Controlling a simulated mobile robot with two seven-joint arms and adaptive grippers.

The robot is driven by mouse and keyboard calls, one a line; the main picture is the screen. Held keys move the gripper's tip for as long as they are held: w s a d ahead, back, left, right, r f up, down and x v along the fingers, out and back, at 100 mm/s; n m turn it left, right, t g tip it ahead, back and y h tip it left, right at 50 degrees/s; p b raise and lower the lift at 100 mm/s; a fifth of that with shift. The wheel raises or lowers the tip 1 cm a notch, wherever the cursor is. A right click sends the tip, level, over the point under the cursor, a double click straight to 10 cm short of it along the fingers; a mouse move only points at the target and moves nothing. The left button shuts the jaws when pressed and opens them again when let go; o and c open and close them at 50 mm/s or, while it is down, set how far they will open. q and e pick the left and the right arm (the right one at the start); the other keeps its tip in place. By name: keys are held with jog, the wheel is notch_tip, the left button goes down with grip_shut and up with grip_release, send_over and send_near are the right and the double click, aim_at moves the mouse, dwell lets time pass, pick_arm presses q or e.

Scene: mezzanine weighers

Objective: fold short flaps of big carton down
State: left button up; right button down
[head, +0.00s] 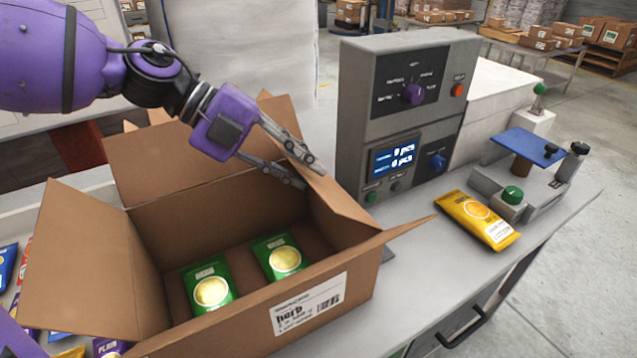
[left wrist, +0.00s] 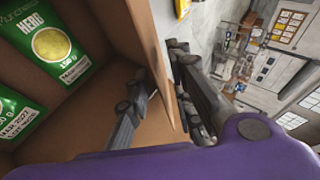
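The big carton (head: 250,318) stands open on the counter, with green herb pouches (head: 209,288) inside. Its left short flap (head: 88,262) and right short flap (head: 335,200) stand up and slant outward. The long back flap (head: 165,163) is also up. My left gripper (head: 307,173) is at the right short flap. In the left wrist view, its fingers (left wrist: 160,105) are apart, one on the carton's inner side and one outside, with the cardboard edge between them. Whether they touch the cardboard is unclear. My right gripper is not in view.
A grey weigher (head: 405,110) with a lit display stands close behind and right of the carton. A yellow pouch (head: 477,219) and a device with a blue plate (head: 525,146) lie further right. Several coloured packets (head: 12,268) lie left of the carton.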

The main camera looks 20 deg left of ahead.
aim_at(317, 178)
pick_arm(q)
jog(key=b+x, duration=0.1)
jog(key=x, duration=0.2)
jog(key=shift+a+f, duration=0.1)
jog(key=shift+f, duration=0.1)
jog(key=shift+w+d+f+b, duration=0.15)
jog(key=shift+w+d+b, duration=0.05)
jog(key=shift+d+b, duration=0.2)
grip_shut()
